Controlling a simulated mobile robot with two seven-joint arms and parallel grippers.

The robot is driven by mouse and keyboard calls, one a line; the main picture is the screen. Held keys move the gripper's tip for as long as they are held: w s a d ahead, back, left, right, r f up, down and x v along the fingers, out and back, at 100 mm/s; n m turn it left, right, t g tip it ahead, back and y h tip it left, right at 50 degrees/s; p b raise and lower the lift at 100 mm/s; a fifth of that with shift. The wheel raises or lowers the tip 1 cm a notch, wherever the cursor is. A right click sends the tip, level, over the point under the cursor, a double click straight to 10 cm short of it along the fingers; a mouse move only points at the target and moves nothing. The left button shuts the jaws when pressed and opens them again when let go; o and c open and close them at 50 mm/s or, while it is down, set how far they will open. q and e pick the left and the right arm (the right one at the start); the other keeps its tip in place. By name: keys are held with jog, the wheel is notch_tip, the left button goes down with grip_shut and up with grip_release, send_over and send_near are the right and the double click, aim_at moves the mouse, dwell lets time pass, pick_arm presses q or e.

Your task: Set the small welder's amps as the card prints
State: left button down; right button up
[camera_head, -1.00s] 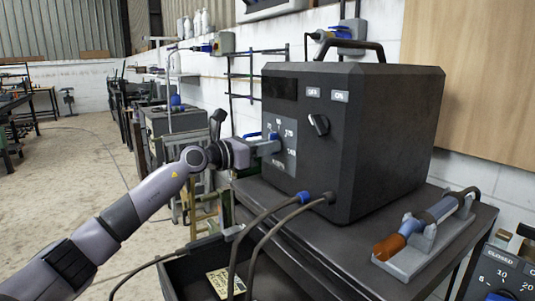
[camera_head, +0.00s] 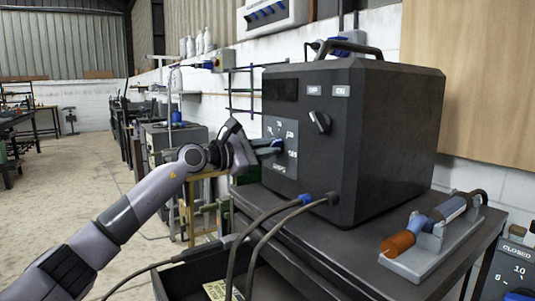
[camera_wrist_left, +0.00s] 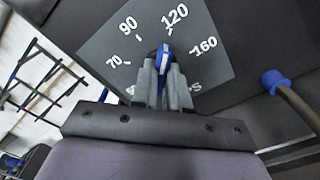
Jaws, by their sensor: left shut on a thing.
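The small welder (camera_head: 350,130) is a dark box standing on a dark cart. Its amps plate (camera_head: 281,152) faces left; in the left wrist view the plate (camera_wrist_left: 110,60) reads 70, 90, 120 and 160. My left gripper (camera_head: 272,148) is shut on the blue amps knob (camera_wrist_left: 163,58), and its fingers cover much of the knob. The knob's white-marked tip points up, between 90 and 120 and closer to 120. A pale card (camera_head: 215,290) lies low in the dark tray, cut off by the picture's edge; its print is unreadable. My right gripper is out of view.
A black switch (camera_head: 320,122) sits right of the amps plate, below OFF and ON labels. Two cables (camera_head: 265,213) leave the welder's front. A torch with an orange tip (camera_head: 398,243) rests in a grey holder on the cart.

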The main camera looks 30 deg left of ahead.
pick_arm(q)
jog(key=shift+m, duration=0.3)
dwell(0.4)
jog(key=c, duration=1.1)
grip_release()
jog(key=shift+b+v, duration=0.9)
jog(key=shift+v, duration=2.65)
jog(key=shift+r, duration=0.1)
